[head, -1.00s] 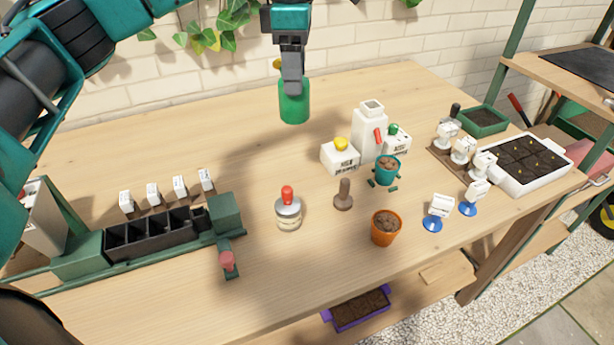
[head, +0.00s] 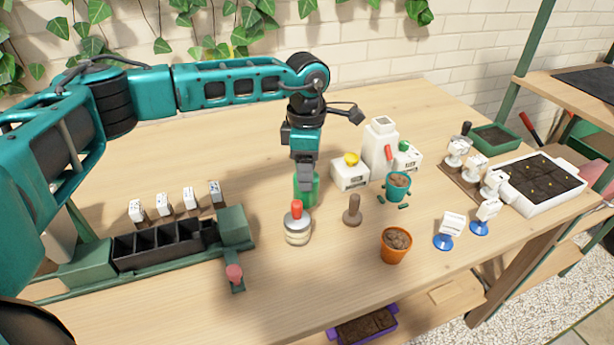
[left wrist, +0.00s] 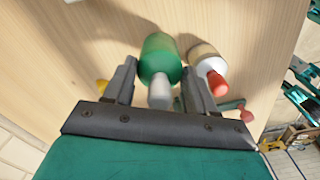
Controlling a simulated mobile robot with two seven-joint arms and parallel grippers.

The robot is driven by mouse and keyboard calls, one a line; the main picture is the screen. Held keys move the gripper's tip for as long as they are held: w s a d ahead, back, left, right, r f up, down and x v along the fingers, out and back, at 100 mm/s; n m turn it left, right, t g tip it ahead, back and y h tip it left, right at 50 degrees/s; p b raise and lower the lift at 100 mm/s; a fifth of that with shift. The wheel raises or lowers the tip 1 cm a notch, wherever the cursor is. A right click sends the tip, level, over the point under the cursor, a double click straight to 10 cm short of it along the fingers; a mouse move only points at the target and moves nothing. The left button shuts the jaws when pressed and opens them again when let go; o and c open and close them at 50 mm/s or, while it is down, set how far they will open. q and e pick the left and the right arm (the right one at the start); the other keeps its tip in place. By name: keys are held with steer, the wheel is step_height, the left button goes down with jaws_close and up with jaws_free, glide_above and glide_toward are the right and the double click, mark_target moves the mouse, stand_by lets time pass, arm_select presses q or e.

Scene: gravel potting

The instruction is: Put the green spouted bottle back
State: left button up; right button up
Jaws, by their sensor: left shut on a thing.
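The green spouted bottle (head: 312,191) is in the grip of my left gripper (head: 305,178), upright just behind the red-tipped bottle (head: 297,230) in the head view. The gripper and the red-tipped bottle hide part of it. I cannot tell if its base touches the table. In the left wrist view the green bottle (left wrist: 160,56), with its pale grey spout, lies between the two fingers of the left gripper (left wrist: 162,88). The red-tipped bottle (left wrist: 207,62) is close beside it there. My right gripper is not in view.
A wooden stamp (head: 353,211), white boxes with yellow (head: 350,175) and green knobs, and a white canister (head: 381,145) stand to the right. An orange pot (head: 395,246) is nearer the front. A black divided tray (head: 165,240) lies left. The table's back left is clear.

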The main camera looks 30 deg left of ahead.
arm_select(q)
step_height(320, 180, down, 2)
steer(key=shift+f, duration=0.25)
steer(key=shift+f, duration=0.15)
steer(key=o, duration=1)
steer(key=shift+c, duration=0.2)
steer(key=shift+r, duration=0.25)
step_height(320, 180, up, 12)
steer(key=shift+f, duration=0.1)
